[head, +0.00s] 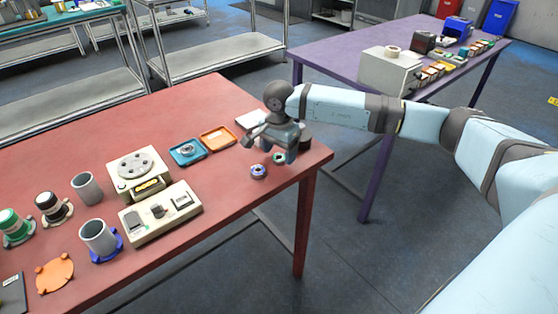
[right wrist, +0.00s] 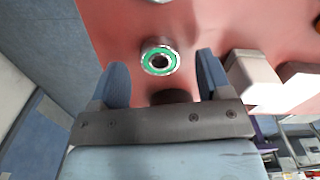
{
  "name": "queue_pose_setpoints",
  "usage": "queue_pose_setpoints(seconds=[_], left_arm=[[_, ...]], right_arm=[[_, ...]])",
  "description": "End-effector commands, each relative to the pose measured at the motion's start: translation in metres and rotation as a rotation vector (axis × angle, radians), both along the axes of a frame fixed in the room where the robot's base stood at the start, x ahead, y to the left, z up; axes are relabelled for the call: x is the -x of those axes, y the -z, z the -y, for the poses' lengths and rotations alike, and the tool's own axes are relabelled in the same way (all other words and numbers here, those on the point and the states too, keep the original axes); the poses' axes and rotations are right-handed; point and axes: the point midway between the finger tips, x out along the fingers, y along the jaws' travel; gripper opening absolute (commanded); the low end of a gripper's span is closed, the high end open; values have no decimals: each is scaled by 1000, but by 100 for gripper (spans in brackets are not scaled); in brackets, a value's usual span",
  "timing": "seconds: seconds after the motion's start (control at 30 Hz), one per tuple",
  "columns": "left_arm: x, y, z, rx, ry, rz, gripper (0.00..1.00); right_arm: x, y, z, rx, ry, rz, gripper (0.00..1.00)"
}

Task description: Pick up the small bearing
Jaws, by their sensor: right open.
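A small ring-shaped bearing with a green face and metal rim (right wrist: 159,48) lies on the red table in the right wrist view. It also shows in the head view (head: 279,158), near the table's right end. A second ring, purple-blue (head: 258,172), lies close by to its left. My right gripper (head: 271,143) is open and empty above the green bearing. In the right wrist view the bearing shows between the two spread fingers (right wrist: 162,70), a little beyond their tips, with no contact visible. My left gripper is not in view.
On the red table (head: 220,220), orange (head: 217,139) and teal (head: 187,151) trays lie left of the gripper. A beige device (head: 160,213) stands further left.

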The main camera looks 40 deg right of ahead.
Motion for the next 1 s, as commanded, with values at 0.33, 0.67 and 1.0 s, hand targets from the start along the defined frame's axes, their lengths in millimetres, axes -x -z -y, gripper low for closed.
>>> queue_pose_setpoints(seconds=[0.33, 0.67, 1.0], left_arm=[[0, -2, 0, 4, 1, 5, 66], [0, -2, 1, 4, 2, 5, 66], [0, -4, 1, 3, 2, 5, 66]], right_arm=[[0, 14, 0, -1, -1, 1, 67], [0, 13, 0, -1, 0, 1, 17], [0, 3, 0, 0, 0, 1, 17]])
